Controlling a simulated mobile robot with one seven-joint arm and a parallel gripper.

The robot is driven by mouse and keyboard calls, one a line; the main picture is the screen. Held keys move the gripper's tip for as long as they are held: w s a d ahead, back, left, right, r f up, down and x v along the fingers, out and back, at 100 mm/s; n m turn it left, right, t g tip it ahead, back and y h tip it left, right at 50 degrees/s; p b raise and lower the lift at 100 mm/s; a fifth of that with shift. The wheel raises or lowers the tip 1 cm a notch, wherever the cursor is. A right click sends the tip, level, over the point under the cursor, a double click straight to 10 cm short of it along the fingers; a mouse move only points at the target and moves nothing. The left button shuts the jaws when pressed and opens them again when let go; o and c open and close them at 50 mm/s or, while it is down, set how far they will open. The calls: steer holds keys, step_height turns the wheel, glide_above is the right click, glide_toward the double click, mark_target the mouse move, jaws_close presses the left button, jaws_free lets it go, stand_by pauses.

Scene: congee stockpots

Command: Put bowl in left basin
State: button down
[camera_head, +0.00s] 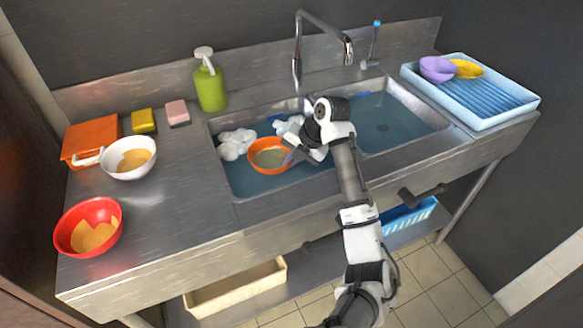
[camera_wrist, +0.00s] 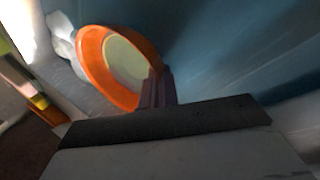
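An orange bowl (camera_head: 262,166) with a pale inside is at the left basin (camera_head: 240,184), which holds bluish water and white foam. In the wrist view the bowl (camera_wrist: 93,68) looks tilted, with its right rim at my fingers. My gripper (camera_head: 293,157) reaches over the basin from the right. Its fingers (camera_wrist: 158,90) look close together across the bowl's rim, one on each side. Whether the bowl's underside touches the water or basin floor is hard to tell. A red bowl (camera_head: 80,243) and a white bowl (camera_head: 118,172), both with yellowish contents, stand on the left counter.
The faucet (camera_head: 298,62) rises behind the basins. The right basin (camera_head: 400,122) holds water. A blue drying tray (camera_head: 480,98) with purple and yellow bowls is right.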

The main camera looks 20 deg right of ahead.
step_height(320, 180, down, 4)
steer(key=shift+r+p, duration=0.1)
steer(key=shift+p, duration=0.3)
steer(key=c, duration=2.1)
jaws_free()
steer(key=o, duration=0.4)
steer(key=shift+r, duration=0.1)
steer(key=b+v, duration=0.3)
steer(key=v, duration=0.9)
steer(key=shift+s+b, duration=0.1)
steer(key=shift+b, duration=0.2)
